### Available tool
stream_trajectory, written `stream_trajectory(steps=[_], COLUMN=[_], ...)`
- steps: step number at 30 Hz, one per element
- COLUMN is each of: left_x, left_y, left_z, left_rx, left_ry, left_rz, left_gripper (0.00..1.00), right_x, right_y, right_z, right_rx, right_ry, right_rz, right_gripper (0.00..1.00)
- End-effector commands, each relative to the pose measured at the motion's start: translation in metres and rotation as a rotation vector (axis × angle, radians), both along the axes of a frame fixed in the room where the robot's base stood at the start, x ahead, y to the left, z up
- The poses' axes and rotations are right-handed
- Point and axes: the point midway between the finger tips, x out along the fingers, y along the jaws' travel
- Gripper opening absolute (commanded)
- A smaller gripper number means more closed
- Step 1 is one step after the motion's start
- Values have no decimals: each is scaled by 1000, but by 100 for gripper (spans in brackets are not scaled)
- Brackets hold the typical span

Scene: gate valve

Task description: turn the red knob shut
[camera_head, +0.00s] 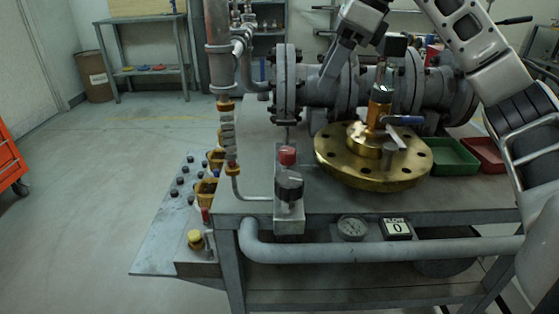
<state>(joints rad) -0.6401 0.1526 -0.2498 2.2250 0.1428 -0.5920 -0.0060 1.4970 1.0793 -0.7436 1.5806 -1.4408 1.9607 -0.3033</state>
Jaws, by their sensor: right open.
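My right arm comes in from the right and arches over the top of the view. My right gripper (327,88) points down and to the left, above and behind the red knob, clearly apart from it. It is open; its fingertips blend into the grey pipework behind, and I see nothing held. My left gripper is not in view.
A brass flange (404,174) with a blue-handled valve stands right of the knob. Green (453,158) and red (486,150) trays lie further right. A vertical pipe (219,50) rises on the left. A dial gauge (352,228) and a flow display (397,228) reading 0 sit below.

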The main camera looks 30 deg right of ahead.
Motion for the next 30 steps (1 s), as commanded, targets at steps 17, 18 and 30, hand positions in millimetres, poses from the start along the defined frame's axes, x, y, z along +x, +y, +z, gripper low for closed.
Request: stream_trajectory(steps=[17,18,30], left_x=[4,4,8], left_y=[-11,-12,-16], left_z=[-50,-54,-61], left_rx=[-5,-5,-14], left_ry=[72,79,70], left_rz=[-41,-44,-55], left_gripper=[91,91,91], right_x=[19,21,37], right_y=[22,25,42], right_z=[-88,-96,-149], right_rx=[-10,-9,-8], right_ry=[2,2,0], right_rz=[-3,-3,-5], right_gripper=[52,52,52])
